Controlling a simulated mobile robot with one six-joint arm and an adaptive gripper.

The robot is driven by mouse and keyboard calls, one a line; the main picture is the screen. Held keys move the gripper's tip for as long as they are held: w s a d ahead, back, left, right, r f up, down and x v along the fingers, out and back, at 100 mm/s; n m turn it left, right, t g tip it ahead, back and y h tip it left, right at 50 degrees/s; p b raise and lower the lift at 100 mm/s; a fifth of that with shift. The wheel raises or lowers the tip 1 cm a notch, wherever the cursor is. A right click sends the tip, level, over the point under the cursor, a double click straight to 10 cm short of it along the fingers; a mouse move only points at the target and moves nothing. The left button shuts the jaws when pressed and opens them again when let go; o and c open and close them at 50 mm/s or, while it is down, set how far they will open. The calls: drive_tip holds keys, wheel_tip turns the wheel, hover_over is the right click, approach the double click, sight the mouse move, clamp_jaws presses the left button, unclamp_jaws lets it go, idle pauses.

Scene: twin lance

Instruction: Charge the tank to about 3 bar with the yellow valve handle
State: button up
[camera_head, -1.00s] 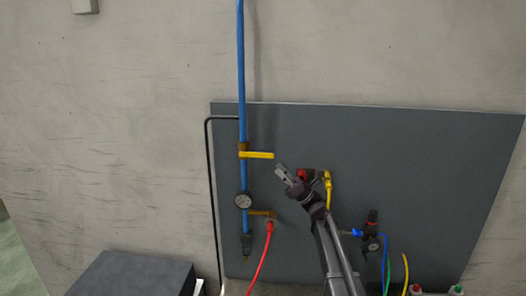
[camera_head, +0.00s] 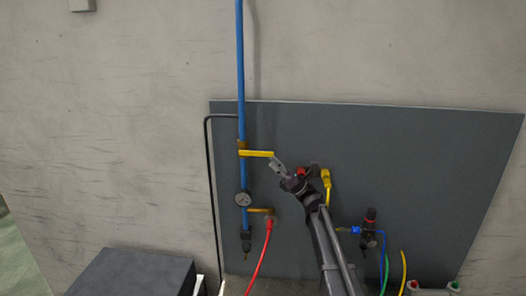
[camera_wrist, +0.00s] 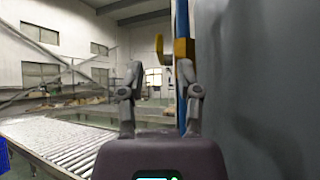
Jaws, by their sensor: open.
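The yellow valve handle (camera_head: 257,153) sticks out level to the right from its valve on the blue pipe (camera_head: 241,75). My gripper (camera_head: 276,163) is open and empty, close by the free right end of the handle. In the wrist view my gripper (camera_wrist: 160,72) has its two fingers apart, and the yellow handle (camera_wrist: 160,48) shows end-on between and beyond them. Whether they touch it cannot be told. A round gauge (camera_head: 243,199) sits lower on the pipe; its needle is too small to read. No tank can be made out.
A red hose (camera_head: 262,255) hangs from a brass branch (camera_head: 260,211) below. Red and yellow fittings (camera_head: 326,176) sit behind my wrist. A regulator (camera_head: 369,230) is at lower right. A dark grey box (camera_head: 133,275) stands at lower left. The panel (camera_head: 420,150) is bare at upper right.

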sight(264, 153)
drive_tip(key=shift+p+x, duration=1.55)
drive_tip(key=shift+x, duration=1)
clamp_jaws()
